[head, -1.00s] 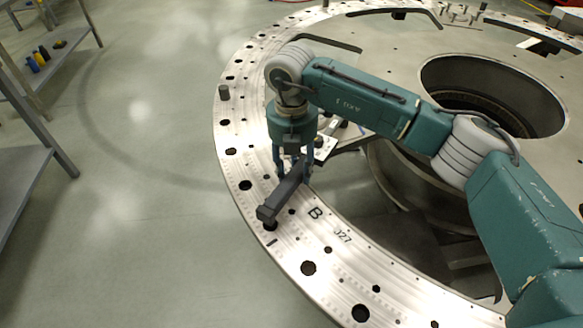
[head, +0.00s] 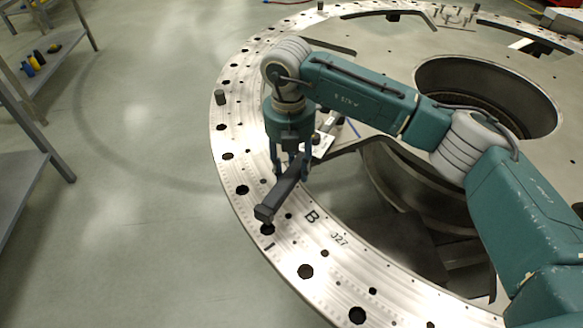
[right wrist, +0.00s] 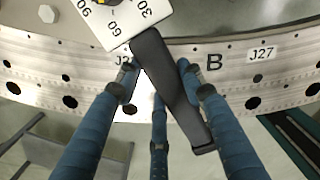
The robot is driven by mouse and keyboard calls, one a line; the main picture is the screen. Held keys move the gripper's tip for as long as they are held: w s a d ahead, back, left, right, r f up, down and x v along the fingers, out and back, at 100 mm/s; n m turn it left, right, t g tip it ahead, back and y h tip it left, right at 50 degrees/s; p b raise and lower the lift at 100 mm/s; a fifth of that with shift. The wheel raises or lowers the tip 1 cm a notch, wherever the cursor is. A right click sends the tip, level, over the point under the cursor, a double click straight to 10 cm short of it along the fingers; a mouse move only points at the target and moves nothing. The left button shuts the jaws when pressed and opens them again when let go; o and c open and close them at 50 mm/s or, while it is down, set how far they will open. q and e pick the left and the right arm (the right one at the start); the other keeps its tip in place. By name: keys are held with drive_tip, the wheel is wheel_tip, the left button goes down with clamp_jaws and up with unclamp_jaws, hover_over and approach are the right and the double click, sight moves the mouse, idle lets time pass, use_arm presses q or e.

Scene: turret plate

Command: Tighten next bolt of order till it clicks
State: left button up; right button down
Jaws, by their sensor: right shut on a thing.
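My right gripper (head: 291,172) is shut on a long dark grey bar-shaped tool (head: 279,198), held slantwise over the ring's rim. In the right wrist view the fingers (right wrist: 157,72) sit on either side of the tool (right wrist: 168,82). The tool's near end is just above or at a dark hole or bolt head beside the letter B; I cannot tell whether it touches. A white dial plate (right wrist: 121,18) marked 30, 60 and 90 lies at its other end; I cannot tell if they are joined. My left gripper is not in view.
The big metal ring plate (head: 330,262) has many holes and the marks B and J27. A wide round opening (head: 487,95) is at its right. Grey shelves (head: 22,165) stand at the left, with small bottles on one. The floor between is clear.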

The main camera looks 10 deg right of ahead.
drive_tip(key=shift+r, duration=0.55)
drive_tip(key=shift+r+p, duration=0.9)
drive_tip(key=shift+r, duration=0.8)
